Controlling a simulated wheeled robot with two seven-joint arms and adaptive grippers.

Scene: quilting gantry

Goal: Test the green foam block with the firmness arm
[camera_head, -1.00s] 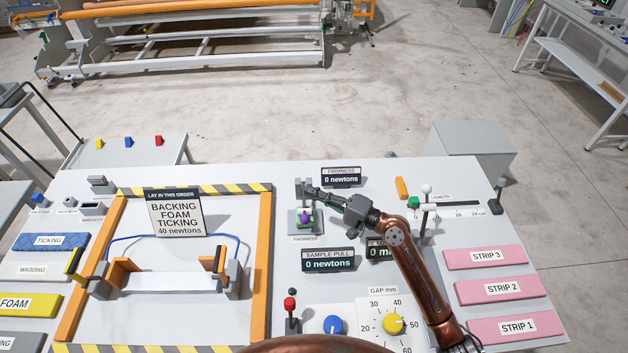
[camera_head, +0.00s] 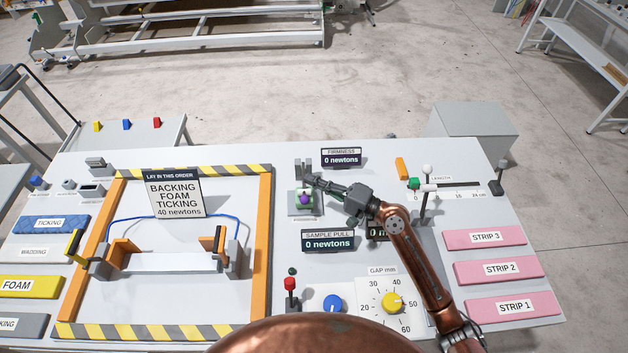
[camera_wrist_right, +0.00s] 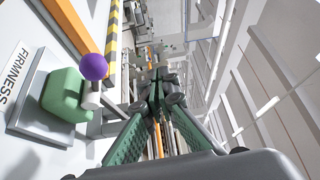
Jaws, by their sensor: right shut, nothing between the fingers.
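The green foam block (camera_wrist_right: 62,97) sits on the grey pad of the firmness station (camera_wrist_right: 35,125) in the right wrist view. The firmness arm's purple ball knob (camera_wrist_right: 93,67) is beside it in that picture, with a pale stub below the ball. In the head view the purple knob (camera_head: 305,199) hides much of the green block (camera_head: 297,206). My right gripper (camera_head: 312,181) is shut and empty, close beyond the knob; its fingertips (camera_wrist_right: 158,84) are apart from the knob in the wrist view. The firmness display (camera_head: 341,159) reads 0 newtons. My left gripper is out of view.
The sample pull display (camera_head: 328,241) stands nearer than the station. An orange frame with striped edges (camera_head: 265,260) lies to the left. A length slide (camera_head: 450,185) and pink strips (camera_head: 486,238) are to the right. A red-knobbed lever (camera_head: 290,285) stands in front.

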